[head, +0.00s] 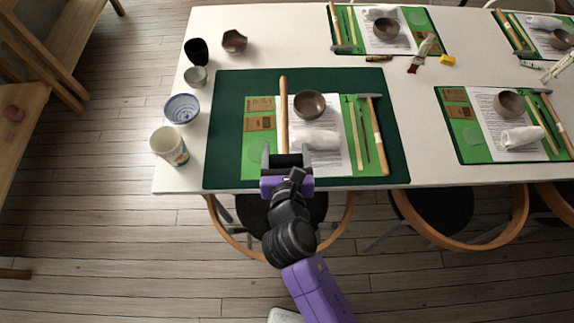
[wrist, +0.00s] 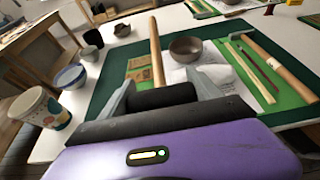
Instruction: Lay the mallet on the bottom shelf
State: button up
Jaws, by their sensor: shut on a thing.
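The mallet has a black cylindrical head (wrist: 163,96) and a pale wooden handle (head: 283,105). My gripper (head: 287,160) is shut on the mallet's head, with one grey finger at each end of it. The handle points away from me over the green mat. The mallet is near the table's front edge; I cannot tell its exact height above the mat. In the wrist view the handle (wrist: 157,50) rises between the fingers. Wooden furniture (head: 22,105) stands at the left edge of the head view; I cannot tell which part is the bottom shelf.
The green mat (head: 225,125) on the white table (head: 300,25) holds a bowl (head: 309,104), a rolled white cloth (head: 315,139) and a hammer (head: 374,135). Cups and bowls line the table's left side, including a tall cup (head: 169,146). Chairs stand below; floor is clear at left.

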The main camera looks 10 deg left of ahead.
notch_tip(320, 180, down, 10)
jog(key=shift+r+b, duration=0.1)
jog(key=shift+b, duration=1.15)
jog(key=o, duration=1.6)
jog(key=shift+f, duration=0.2)
jog(key=shift+r, duration=0.1)
jog(key=shift+s+d+r, duration=0.1)
jog(key=shift+s, duration=0.05)
jog(key=v, duration=1.1)
jog(key=shift+s+r, duration=0.15)
jog(key=shift+s, duration=0.15)
